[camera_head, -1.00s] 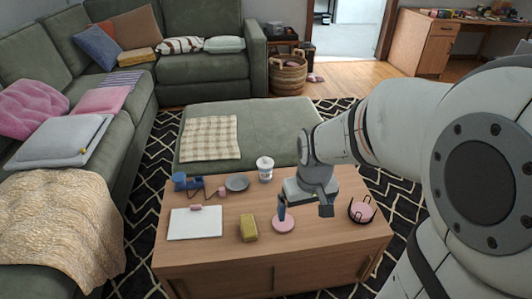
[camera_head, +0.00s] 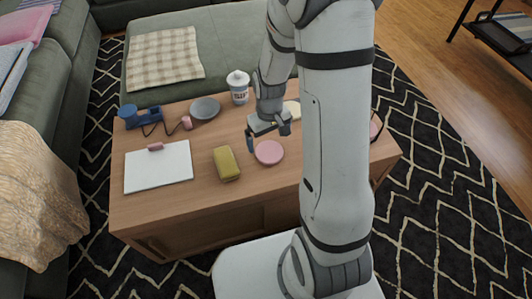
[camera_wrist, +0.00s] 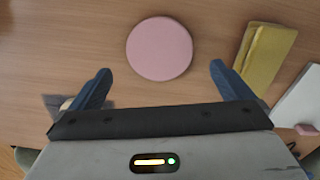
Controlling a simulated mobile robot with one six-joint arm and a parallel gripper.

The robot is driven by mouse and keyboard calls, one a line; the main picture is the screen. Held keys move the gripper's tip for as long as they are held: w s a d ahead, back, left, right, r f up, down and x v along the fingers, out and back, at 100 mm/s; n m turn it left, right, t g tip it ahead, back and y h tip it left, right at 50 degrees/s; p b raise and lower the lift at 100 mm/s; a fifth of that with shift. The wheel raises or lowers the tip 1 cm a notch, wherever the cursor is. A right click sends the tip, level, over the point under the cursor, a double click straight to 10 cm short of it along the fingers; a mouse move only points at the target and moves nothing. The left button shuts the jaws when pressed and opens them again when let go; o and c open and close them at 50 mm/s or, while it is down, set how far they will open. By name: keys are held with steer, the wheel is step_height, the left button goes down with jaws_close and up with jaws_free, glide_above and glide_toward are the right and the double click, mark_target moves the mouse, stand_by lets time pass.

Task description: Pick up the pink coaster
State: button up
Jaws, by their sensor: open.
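The pink coaster (camera_head: 269,152) is a flat round disc lying on the wooden table (camera_head: 220,212), to the right of a yellow block. In the wrist view the coaster (camera_wrist: 159,48) lies flat, centred ahead of and between my two blue fingers, with bare wood around it. My gripper (camera_wrist: 160,82) is open and empty, its fingers apart and not touching the coaster. In the head view my gripper (camera_head: 262,137) is close above the coaster's far side; the exact height is hard to tell. My arm hides part of the table's right side.
The yellow block (camera_head: 227,163) stands close to the coaster. A white board (camera_head: 158,168) with a small pink item lies further left. A grey dish (camera_head: 205,108), a white cup (camera_head: 239,87) and a blue item (camera_head: 130,117) stand toward the back. Another pink piece (camera_head: 375,129) shows right of my arm.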

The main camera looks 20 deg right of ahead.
mark_target(270, 152)
steer(key=f+b, duration=0.2)
steer(key=f, duration=0.1)
steer(key=f+b, duration=0.1)
steer(key=f, duration=0.1)
steer(key=shift+s+d, duration=0.1)
steer(key=shift+s, duration=0.25)
steer(key=shift+c, duration=0.4)
steer(key=c, duration=0.9)
